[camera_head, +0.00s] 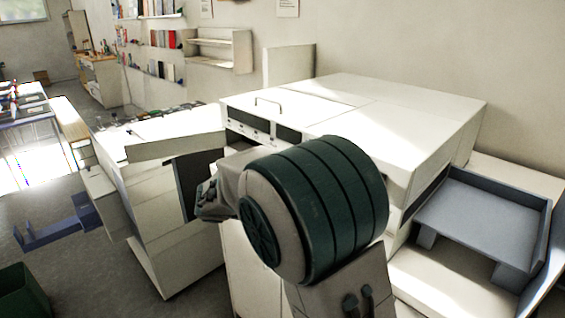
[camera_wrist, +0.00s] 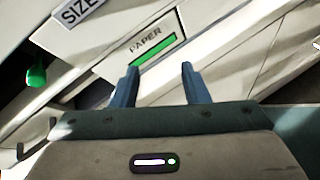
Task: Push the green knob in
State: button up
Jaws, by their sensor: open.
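The green knob (camera_wrist: 36,76) shows at the left of the wrist view, in a dark gap beside the pale machine panels. My gripper (camera_wrist: 159,67) is open, with its two blue-grey fingers apart and nothing between them. The knob lies well to the left of the fingers, apart from them. Ahead of the fingers is a panel marked PAPER with a green bar (camera_wrist: 157,50). In the head view my arm covers part of the white machine (camera_head: 400,115), and I cannot make out the knob there.
A label reading SIZE (camera_wrist: 80,10) is at the upper left of the wrist view. A grey tray (camera_head: 490,215) sticks out at the machine's right. A white cabinet (camera_head: 175,250) stands to the left. Open floor (camera_head: 85,285) lies farther left, with a blue object (camera_head: 60,230).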

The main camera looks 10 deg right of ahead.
jog(key=w+a+r+n+t+h+p, duration=0.1)
jog(key=w+a+r+n+t+h, duration=0.25)
jog(key=w+a+n+t, duration=0.55)
jog(key=w+d+g+p, duration=0.1)
jog(key=w+d, duration=0.1)
jog(key=d, duration=0.1)
jog(key=w+d+m+g, duration=0.1)
jog(key=w+d, duration=0.1)
jog(key=d, duration=0.1)
jog(key=w+d+m+p, duration=0.1)
jog(key=w+d, duration=0.1)
jog(key=d, duration=0.1)
jog(key=shift+w+d+r+g+y+p, duration=0.1)
jog(key=shift+w+d+g+y+p, duration=0.1)
jog(key=shift+w+g+y+p, duration=0.15)
jog(key=shift+s, duration=0.1)
grip_shut()
